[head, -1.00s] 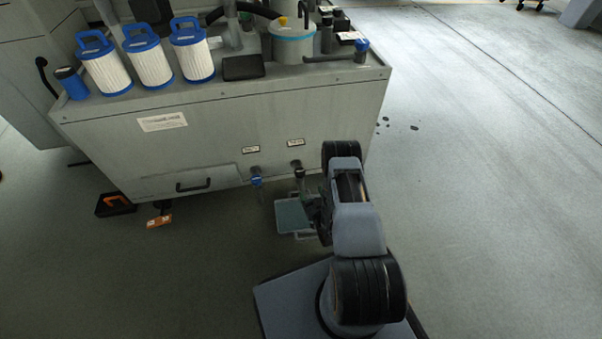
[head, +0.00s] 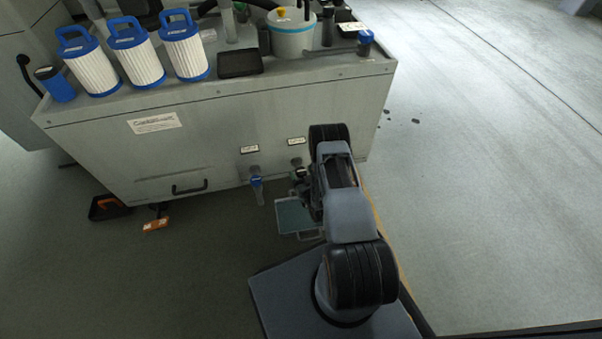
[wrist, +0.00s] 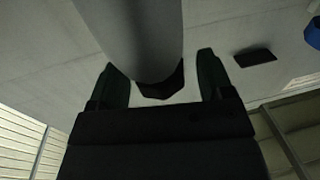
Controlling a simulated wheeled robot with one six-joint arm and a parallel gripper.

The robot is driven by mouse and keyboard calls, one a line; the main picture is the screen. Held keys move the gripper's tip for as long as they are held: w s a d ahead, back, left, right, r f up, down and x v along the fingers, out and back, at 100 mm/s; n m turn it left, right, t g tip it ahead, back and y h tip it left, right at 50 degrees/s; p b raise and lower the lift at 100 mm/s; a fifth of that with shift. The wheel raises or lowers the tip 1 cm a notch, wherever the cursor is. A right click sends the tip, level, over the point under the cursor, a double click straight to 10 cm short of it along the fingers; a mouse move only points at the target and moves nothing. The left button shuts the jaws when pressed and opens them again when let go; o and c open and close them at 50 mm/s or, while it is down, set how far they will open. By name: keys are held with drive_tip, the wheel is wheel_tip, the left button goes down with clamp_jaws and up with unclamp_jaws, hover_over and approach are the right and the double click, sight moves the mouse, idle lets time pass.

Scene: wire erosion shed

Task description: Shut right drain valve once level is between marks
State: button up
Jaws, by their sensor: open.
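The right drain valve (head: 297,164) sits low on the front of the grey tank (head: 230,120), under a small label. Its handle is mostly hidden by my arm. In the wrist view, a thick grey cylinder (wrist: 140,30) with a dark end (wrist: 163,82) reaches between the fingers of my gripper (wrist: 158,62). The fingers stand apart, with a gap on each side. I cannot tell which part of the valve this is. In the head view my gripper (head: 302,190) is small and partly hidden near the valve. No level or marks can be read.
A blue-handled valve (head: 257,188) hangs to the left. A pale green tray (head: 290,217) lies on the floor below. An orange item (head: 156,224) lies at the left. The floor at the right is open.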

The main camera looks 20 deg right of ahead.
drive_tip(key=c, duration=0.9)
drive_tip(key=shift+d, duration=0.1)
drive_tip(key=shift+y, duration=0.3)
drive_tip(key=shift+c, duration=0.2)
drive_tip(key=n+y+b, duration=0.1)
drive_tip(key=n+y, duration=0.1)
drive_tip(key=y, duration=0.1)
drive_tip(key=shift+d+n+y, duration=0.15)
drive_tip(key=shift+n+y, duration=0.25)
drive_tip(key=shift+n+g+y+b, duration=0.9)
drive_tip(key=shift+n+y, duration=0.5)
drive_tip(key=shift+y, duration=1)
drive_tip(key=o, duration=0.9)
